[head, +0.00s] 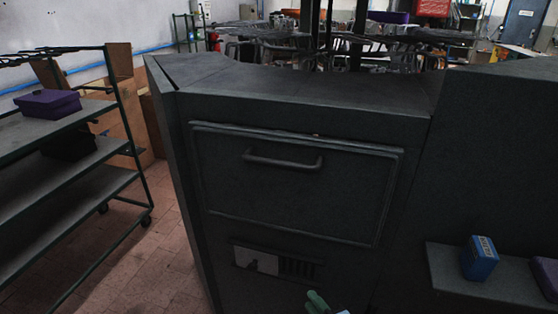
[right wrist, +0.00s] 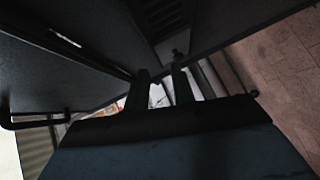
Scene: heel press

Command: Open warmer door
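The dark grey warmer stands in the middle of the head view. Its door (head: 290,190) is a wide, framed panel that looks closed flush with the front. A horizontal bar handle (head: 283,163) is fixed near the top of the door. My right gripper (head: 318,301) shows only in part at the bottom edge, low in front of the warmer and below the handle. In the right wrist view, the two dark fingers of my right gripper (right wrist: 162,75) are apart with nothing between them. A bent dark bar (right wrist: 38,121) at the left there looks like the handle. My left gripper is not in view.
A vent panel (head: 277,263) sits below the door. At right, a shelf (head: 495,287) holds a blue box (head: 479,258) and a purple item (head: 545,275). A wheeled rack (head: 62,190) with a purple box (head: 47,104) stands left. Tiled floor (head: 160,265) is clear between rack and warmer.

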